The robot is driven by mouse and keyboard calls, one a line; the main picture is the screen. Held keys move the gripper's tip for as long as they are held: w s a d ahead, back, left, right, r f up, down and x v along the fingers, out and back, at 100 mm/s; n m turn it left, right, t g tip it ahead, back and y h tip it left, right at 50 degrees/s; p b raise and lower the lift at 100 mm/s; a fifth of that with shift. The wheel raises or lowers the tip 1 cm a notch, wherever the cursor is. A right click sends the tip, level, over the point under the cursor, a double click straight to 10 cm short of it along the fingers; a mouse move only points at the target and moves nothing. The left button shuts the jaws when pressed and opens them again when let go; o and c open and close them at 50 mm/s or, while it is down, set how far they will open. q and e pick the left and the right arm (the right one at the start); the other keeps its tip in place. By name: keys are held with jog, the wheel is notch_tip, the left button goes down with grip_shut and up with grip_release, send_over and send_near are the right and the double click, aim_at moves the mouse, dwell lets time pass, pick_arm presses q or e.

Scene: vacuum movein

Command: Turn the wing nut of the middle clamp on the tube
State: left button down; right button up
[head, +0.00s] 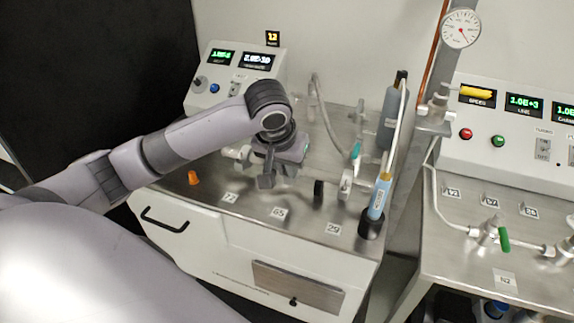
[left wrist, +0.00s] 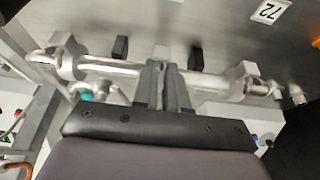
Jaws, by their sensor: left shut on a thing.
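My left gripper (head: 268,178) is over the steel bench, in front of the tube. In the left wrist view its two dark fingers (left wrist: 163,88) are close together at the middle of the shiny metal tube (left wrist: 110,69). They are shut on the wing nut of the middle clamp, which they mostly hide. End clamps show at the left (left wrist: 68,60) and right (left wrist: 243,77) of the tube. In the head view my gripper covers the middle of the tube, and the right end clamp (head: 346,184) shows. My right gripper is out of view.
Dark supports (left wrist: 121,48) stand beside the tube. An orange cone (head: 193,178) lies left on the bench. The bench front has number tags.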

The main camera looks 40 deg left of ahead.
pick_arm(q)
jog(key=c, duration=0.9)
grip_release()
jog(key=shift+r, duration=0.15)
jog(key=v, duration=0.7)
